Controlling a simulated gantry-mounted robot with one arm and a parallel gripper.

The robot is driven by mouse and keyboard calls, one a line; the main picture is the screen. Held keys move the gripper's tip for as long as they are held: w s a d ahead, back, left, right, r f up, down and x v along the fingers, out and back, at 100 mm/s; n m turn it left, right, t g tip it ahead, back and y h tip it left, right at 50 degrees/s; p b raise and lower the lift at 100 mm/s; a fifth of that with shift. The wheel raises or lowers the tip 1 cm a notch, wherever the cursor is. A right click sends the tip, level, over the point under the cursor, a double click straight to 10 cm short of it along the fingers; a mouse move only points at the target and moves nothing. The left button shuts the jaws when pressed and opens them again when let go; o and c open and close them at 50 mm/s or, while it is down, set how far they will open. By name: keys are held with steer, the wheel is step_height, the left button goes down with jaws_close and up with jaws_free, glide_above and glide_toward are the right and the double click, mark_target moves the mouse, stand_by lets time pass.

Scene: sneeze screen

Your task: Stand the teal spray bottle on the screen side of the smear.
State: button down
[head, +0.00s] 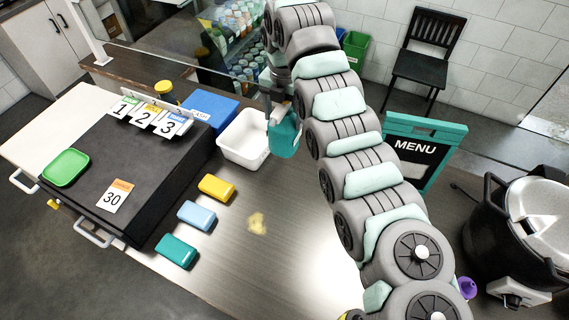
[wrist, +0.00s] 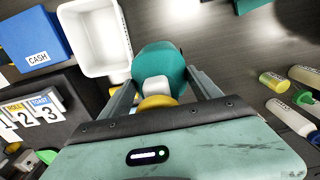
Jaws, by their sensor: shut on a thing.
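The teal spray bottle (head: 285,138) is in my gripper (head: 279,110), just right of the white bin. In the wrist view, the teal body (wrist: 161,62) sits between the two fingers of my gripper (wrist: 165,92), with white and yellow parts at its near end. The gripper is shut on it. I cannot tell whether its base touches the counter. The yellowish smear (head: 257,223) lies on the counter, nearer the camera than the bottle. The clear screen (head: 165,35) stands along the far side. The smear does not show in the wrist view.
A white bin (head: 243,155) and blue CASH box (head: 208,108) stand left of the bottle. Yellow (head: 216,187), blue (head: 196,215) and teal (head: 177,250) blocks lie left of the smear. A MENU sign (head: 418,150) and black pot (head: 525,225) stand right. Counter around the smear is clear.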

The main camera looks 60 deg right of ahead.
mark_target(284, 130)
step_height(284, 130, down, 17)
steer(key=p, duration=0.1)
steer(key=shift+f+p, duration=0.2)
steer(key=shift+p, duration=0.2)
steer(key=shift+c, duration=0.7)
jaws_free()
steer(key=shift+f, duration=0.1)
step_height(284, 130, up, 11)
steer(key=shift+d+r+b, duration=0.1)
steer(key=shift+r+b, duration=0.05)
steer(key=shift+b, duration=0.8)
steer(key=shift+r, duration=0.45)
